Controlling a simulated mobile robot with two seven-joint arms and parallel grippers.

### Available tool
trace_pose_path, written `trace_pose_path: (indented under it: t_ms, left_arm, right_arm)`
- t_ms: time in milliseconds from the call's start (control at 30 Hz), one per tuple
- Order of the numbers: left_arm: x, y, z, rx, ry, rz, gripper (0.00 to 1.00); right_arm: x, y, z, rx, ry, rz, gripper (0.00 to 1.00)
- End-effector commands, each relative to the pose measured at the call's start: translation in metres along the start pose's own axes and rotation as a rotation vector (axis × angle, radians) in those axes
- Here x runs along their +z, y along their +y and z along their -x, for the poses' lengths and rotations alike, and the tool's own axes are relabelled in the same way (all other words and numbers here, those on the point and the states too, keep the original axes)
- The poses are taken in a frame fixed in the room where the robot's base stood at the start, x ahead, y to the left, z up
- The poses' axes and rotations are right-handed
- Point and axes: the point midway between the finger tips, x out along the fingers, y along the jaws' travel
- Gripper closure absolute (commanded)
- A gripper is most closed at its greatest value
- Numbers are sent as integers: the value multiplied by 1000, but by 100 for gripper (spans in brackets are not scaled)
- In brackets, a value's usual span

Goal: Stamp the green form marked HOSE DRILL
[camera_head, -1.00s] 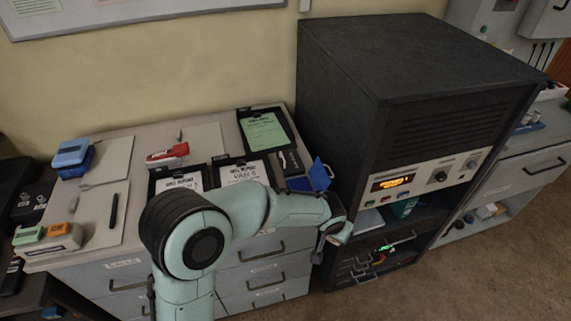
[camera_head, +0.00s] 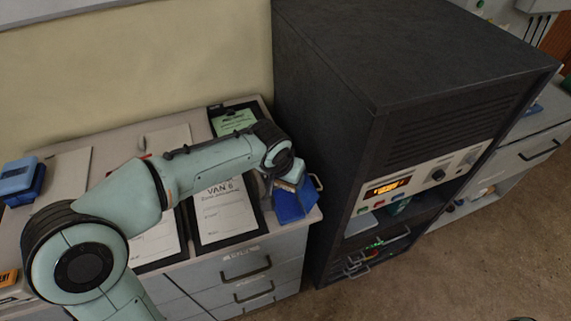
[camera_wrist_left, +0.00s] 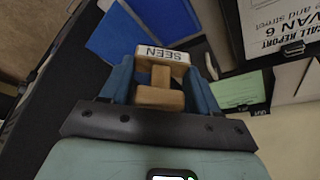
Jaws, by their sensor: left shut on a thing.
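The green form (camera_head: 233,122) lies on a dark clipboard at the back of the desk, partly hidden by my left arm. It also shows in the left wrist view (camera_wrist_left: 236,91); its title is not readable. My left gripper (camera_wrist_left: 158,88) is shut on a wooden stamp (camera_wrist_left: 160,97) whose label reads SEEN, upside down in that view. In the head view, the left gripper (camera_head: 284,172) is over the desk's right end, by the blue ink pad (camera_head: 291,206). The blue pad and its lid show beyond the stamp in the left wrist view (camera_wrist_left: 120,38). Contact is unclear. My right gripper is out of view.
A VAN 6 call report (camera_head: 222,212) on a clipboard lies in front of the green form, with another form left of it. A tall black rack (camera_head: 345,130) stands close at the desk's right side. A blue stamp-like device (camera_head: 20,180) sits at the left.

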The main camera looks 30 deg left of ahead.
Motion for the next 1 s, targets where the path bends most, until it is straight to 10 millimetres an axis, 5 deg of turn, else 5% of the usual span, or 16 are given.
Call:
trace_pose_path:
  t_ms: [700,1000]
  left_arm:
    - [22,1,-53,0,-2,-1,59]
    - [23,0,-56,0,0,0,59]
  right_arm:
    - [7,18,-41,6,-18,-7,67]
    - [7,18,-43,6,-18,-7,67]
